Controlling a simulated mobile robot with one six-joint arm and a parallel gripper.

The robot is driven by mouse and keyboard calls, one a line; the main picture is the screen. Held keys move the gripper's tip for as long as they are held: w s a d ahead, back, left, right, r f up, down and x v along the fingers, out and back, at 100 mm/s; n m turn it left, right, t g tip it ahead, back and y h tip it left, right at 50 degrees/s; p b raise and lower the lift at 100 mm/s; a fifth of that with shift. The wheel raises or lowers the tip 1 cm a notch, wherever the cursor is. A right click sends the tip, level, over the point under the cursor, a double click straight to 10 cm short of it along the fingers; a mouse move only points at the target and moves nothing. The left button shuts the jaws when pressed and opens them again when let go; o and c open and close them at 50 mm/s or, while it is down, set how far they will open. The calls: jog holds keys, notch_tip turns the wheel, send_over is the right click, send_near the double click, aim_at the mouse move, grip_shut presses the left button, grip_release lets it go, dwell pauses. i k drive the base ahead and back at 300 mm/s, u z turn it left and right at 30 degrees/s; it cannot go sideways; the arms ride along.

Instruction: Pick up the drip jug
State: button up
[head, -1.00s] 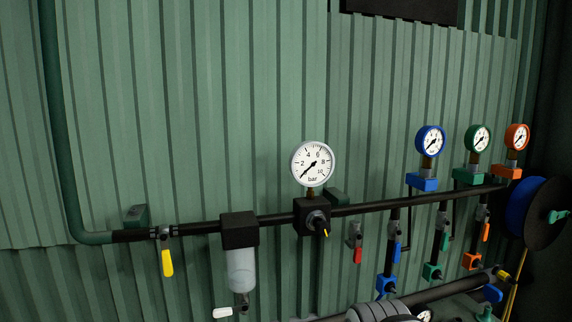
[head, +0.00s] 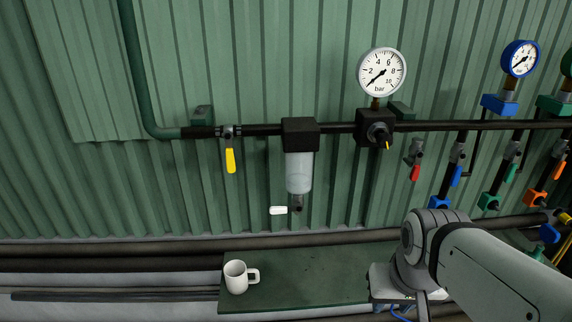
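A white jug (head: 236,277) with a handle on its right side stands upright on the left end of a dark green bench top (head: 290,290). It looks like the drip jug. It stands below and to the left of the clear filter bowl (head: 299,172). My arm shows at the lower right, to the right of the jug and apart from it. My gripper is not in view.
A white-handled drain (head: 279,210) hangs under the filter bowl. A yellow-handled valve (head: 230,160) and a round gauge (head: 382,72) sit on the wall pipe. Dark pipes (head: 150,259) run along the wall's foot behind the bench. The bench middle is clear.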

aim_at(235, 271)
jog(key=k, duration=0.65)
jog(key=z, duration=0.55)
jog(key=i, duration=1.5)
jog(key=u, duration=0.3)
jog(key=k, duration=1.65)
jog(key=u, duration=0.1)
